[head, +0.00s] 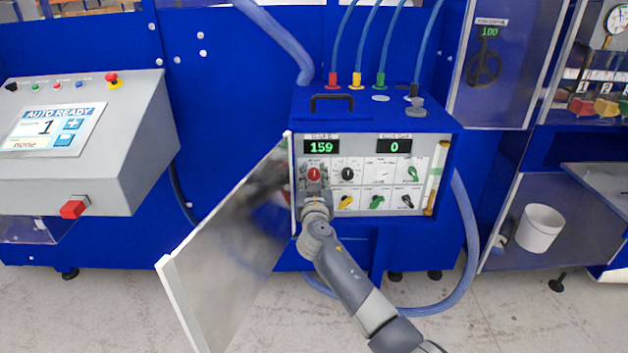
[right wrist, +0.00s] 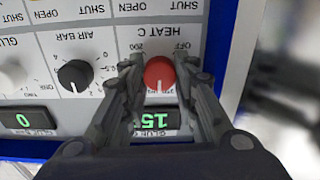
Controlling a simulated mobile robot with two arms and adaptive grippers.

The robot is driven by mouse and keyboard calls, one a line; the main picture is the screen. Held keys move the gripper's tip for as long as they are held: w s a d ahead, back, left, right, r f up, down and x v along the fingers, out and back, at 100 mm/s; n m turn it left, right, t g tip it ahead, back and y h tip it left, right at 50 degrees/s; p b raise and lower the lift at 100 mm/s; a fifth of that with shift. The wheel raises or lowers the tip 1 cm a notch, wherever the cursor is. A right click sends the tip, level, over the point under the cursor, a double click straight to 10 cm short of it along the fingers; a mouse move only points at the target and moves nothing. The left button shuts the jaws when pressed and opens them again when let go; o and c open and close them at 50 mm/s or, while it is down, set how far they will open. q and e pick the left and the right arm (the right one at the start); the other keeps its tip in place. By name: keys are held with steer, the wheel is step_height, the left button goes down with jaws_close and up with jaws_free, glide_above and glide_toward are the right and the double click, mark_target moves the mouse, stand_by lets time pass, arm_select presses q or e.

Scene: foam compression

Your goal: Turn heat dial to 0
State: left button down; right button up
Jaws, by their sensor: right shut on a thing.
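The heat dial is a round red knob (head: 314,174) at the upper left of the grey control panel (head: 372,205) of the blue box. In the right wrist view the red knob (right wrist: 159,74) shows upside down under the label HEAT C, with a small white pointer mark. My right gripper (head: 315,182) is at the panel, its fingers (right wrist: 160,80) on either side of the red knob and shut on it. The green display (head: 321,147) above the dial reads 159. My left gripper is not in view.
An open panel door (head: 228,255) stands to the left of my right arm. A black AIR BAR knob (head: 348,173) sits right beside the heat dial, with several other knobs below. Blue hoses (head: 463,250) run beside the box.

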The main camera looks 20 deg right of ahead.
steer(key=n, duration=0.2)
steer(key=shift+f+n+b, duration=0.1)
steer(key=shift+n+b, duration=0.2)
steer(key=shift+b, duration=0.1)
steer(key=n, duration=0.3)
steer(key=shift+n, duration=0.4)
steer(key=n, duration=0.2)
steer(key=shift+n, duration=0.3)
steer(key=n, duration=0.3)
steer(key=shift+a+n, duration=0.1)
steer(key=shift+n, duration=0.2)
steer(key=n+p, duration=0.1)
steer(key=n, duration=0.2)
steer(key=shift+n, duration=0.4)
steer(key=n+p, duration=0.1)
steer(key=n, duration=0.2)
steer(key=shift+n+p, duration=0.3)
steer(key=shift+p, duration=0.1)
steer(key=n+p, duration=0.1)
steer(key=n, duration=0.3)
steer(key=shift+f+p, duration=0.1)
steer(key=shift+p, duration=0.3)
steer(key=shift+f+n+p, duration=0.15)
steer(key=shift+n+p, duration=0.5)
steer(key=shift+n, duration=1.05)
